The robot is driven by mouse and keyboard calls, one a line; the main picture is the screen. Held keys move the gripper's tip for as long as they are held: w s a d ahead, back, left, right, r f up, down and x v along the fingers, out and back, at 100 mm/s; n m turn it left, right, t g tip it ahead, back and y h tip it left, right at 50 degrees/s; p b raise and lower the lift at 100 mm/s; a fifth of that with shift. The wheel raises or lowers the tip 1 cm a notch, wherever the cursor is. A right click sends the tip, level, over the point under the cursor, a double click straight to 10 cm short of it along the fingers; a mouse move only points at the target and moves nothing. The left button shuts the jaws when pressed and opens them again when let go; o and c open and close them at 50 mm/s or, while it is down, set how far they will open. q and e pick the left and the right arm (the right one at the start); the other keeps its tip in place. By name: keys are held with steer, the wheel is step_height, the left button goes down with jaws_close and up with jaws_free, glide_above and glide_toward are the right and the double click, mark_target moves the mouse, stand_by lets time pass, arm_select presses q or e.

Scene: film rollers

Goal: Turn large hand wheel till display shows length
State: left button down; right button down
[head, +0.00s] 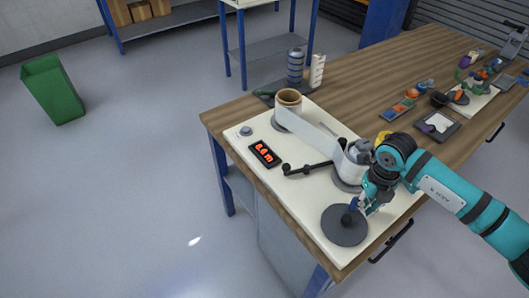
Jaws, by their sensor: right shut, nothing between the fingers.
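The large hand wheel (344,226) is a dark grey disc at the front corner of a white machine plate (330,243) on the wooden bench. A small knob stands up from it near its upper right. My right gripper (359,206) is shut at the wheel's upper right edge, right by the knob; I cannot tell whether it touches. The display (264,154) is a black box with red digits that look like 1.6 m, though they are small. A pale film strip (310,131) runs from a brown roll (289,100) to a grey roller (355,160). My left gripper is out of view.
A black crank arm (307,168) lies between the display and the grey roller. A small round button (246,131) sits at the plate's left corner. Tools and small trays (436,125) occupy the bench to the right. A green bin (53,90) stands on the open floor.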

steer(key=shift+w+a+b, duration=0.45)
steer(key=shift+a, duration=0.15)
steer(key=shift+w+a, duration=0.15)
steer(key=shift+w, duration=0.1)
steer(key=shift+a, duration=0.15)
